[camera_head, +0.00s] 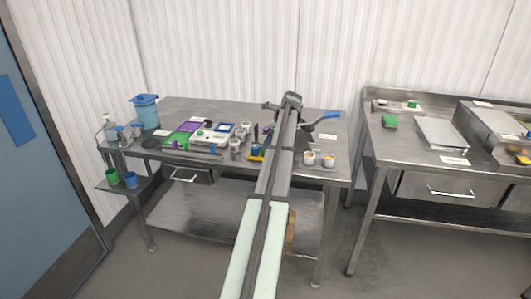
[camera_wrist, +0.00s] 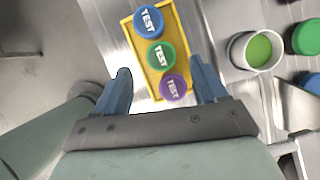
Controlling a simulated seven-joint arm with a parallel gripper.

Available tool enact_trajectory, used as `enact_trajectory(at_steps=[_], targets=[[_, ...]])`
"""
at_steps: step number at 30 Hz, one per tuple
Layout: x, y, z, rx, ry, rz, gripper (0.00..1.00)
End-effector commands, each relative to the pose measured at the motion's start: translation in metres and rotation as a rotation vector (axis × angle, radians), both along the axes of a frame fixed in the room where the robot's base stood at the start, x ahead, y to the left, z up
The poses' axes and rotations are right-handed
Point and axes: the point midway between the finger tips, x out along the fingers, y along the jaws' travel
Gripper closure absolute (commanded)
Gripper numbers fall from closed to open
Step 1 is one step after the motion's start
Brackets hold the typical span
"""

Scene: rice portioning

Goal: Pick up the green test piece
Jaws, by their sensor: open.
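The green test piece (camera_wrist: 161,55) is a round disc marked TEST in the wrist view. It lies in a yellow-edged tray (camera_wrist: 134,48), between a blue test piece (camera_wrist: 149,21) and a purple test piece (camera_wrist: 173,87), both also marked TEST. My gripper (camera_wrist: 163,82) is open. Its two blue fingers stand apart on either side of the tray's near end, closest to the purple piece, and nothing is held. In the head view the tray (camera_head: 255,158) shows on the left table beside my arm. I cannot make out the green test piece there.
In the wrist view a white cup with green contents (camera_wrist: 258,50) stands right of the tray, with a green round item (camera_wrist: 307,37) beyond it. In the head view, bottles, cups and a scale (camera_head: 212,134) crowd the left table. A second steel table (camera_head: 400,140) stands at right.

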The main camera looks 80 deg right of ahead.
Motion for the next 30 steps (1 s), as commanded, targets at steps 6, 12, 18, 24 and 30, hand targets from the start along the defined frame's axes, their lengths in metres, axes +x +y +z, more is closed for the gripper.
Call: enact_trajectory(at_steps=[6, 12, 18, 24, 30], targets=[[0.004, -0.001, -0.007, 0.001, 0.0, 0.0, 0.29], [0.015, -0.005, -0.028, 0.001, 0.001, 0.0, 0.29], [0.023, -0.006, -0.047, 0.0, 0.001, 0.0, 0.29], [0.024, -0.007, -0.048, -0.001, 0.0, 0.0, 0.29], [0.024, -0.007, -0.048, 0.0, 0.0, 0.0, 0.45]])
